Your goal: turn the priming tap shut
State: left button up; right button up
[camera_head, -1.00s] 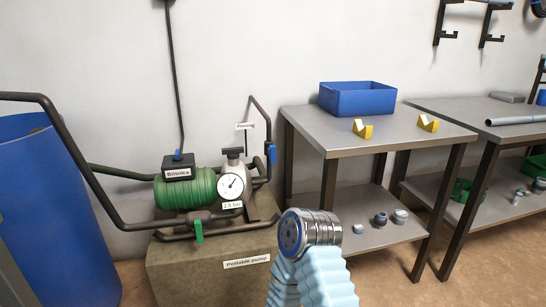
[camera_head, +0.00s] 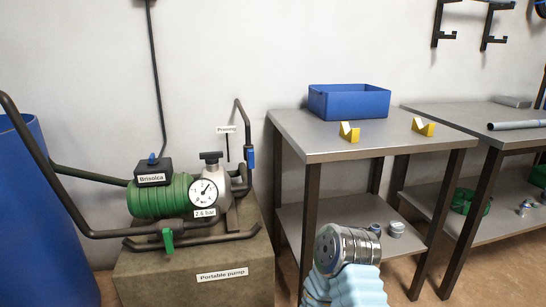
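The priming tap has a small blue lever (camera_head: 250,158) on the dark pipe at the right of the pump, beside the "Priming" label (camera_head: 226,130). The lever stands roughly upright, along the pipe. The portable pump (camera_head: 160,197) has a green ribbed body and a round white gauge (camera_head: 203,193); its tag appears to read 2.6 bar. A silver joint of my arm with a light-blue ribbed sleeve shows at the bottom, right of the pump and apart from the tap. No gripper fingers show.
The pump sits on a block-like stand (camera_head: 197,274) labelled "Portable pump". A green lever (camera_head: 168,240) hangs on the lower front pipe. A blue barrel (camera_head: 40,225) stands left. A metal table (camera_head: 330,145) at right bears a blue bin (camera_head: 349,102) and yellow blocks (camera_head: 349,132).

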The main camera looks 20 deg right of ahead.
aim_at(250, 154)
jog(key=i+j+z, duration=0.2)
jog(key=z, duration=0.25)
jog(key=i+j+z, duration=0.25)
jog(key=z, duration=0.25)
